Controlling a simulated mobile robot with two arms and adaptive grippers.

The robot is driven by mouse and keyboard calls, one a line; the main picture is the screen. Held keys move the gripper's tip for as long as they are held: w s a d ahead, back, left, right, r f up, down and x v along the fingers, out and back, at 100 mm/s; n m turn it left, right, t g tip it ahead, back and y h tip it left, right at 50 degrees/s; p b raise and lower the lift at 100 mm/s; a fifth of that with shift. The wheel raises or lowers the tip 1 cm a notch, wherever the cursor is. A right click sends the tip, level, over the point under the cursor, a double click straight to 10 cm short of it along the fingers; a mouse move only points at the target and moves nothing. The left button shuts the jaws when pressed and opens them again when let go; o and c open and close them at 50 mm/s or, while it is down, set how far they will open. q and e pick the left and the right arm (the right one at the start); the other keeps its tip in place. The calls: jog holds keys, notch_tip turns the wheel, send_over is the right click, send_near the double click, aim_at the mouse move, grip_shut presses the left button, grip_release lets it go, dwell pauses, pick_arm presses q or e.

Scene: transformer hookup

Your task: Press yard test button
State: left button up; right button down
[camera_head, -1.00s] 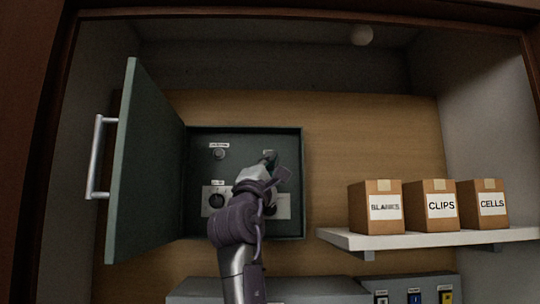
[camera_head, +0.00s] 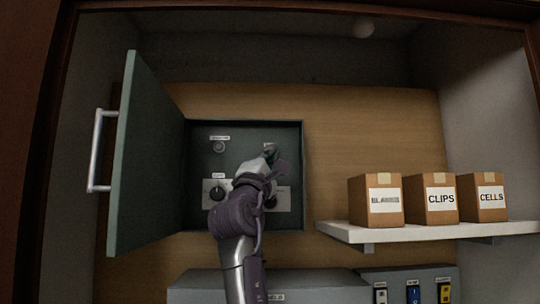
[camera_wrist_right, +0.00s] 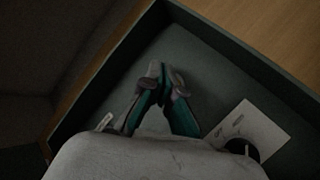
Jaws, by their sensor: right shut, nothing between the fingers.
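The open green panel box (camera_head: 245,128) is on the wooden back wall. A round button (camera_head: 219,147) sits at its upper left under a small label I cannot read. A black knob (camera_head: 217,193) is on a pale plate below. My right gripper (camera_head: 271,151) is shut and empty at the upper right of the box, in front of a small label there. Whatever control sits under that label is hidden by the fingers. In the right wrist view, the closed fingertips (camera_wrist_right: 160,78) are close to the panel face; contact cannot be told. My left gripper is not in view.
The box's green door (camera_head: 148,150) stands open at the left with a metal handle (camera_head: 97,150). A white shelf (camera_head: 430,232) at the right holds three labelled cartons. A grey cabinet with coloured switches (camera_head: 413,293) is below. A knob (camera_wrist_right: 237,147) lies right of the fingers.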

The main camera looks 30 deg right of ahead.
jog(key=shift+w+r, duration=0.1)
dwell(0.5)
jog(key=shift+w+d+p, duration=0.25)
jog(key=shift+p, duration=0.05)
jog(key=shift+w+d+p, duration=0.2)
jog(key=shift+w+p, duration=0.15)
jog(key=shift+p, duration=0.05)
dwell(0.7)
dwell(0.3)
jog(key=shift+s+a+b, duration=0.45)
jog(key=shift+s+b, duration=0.05)
jog(key=shift+s, duration=0.1)
jog(key=shift+s, duration=0.15)
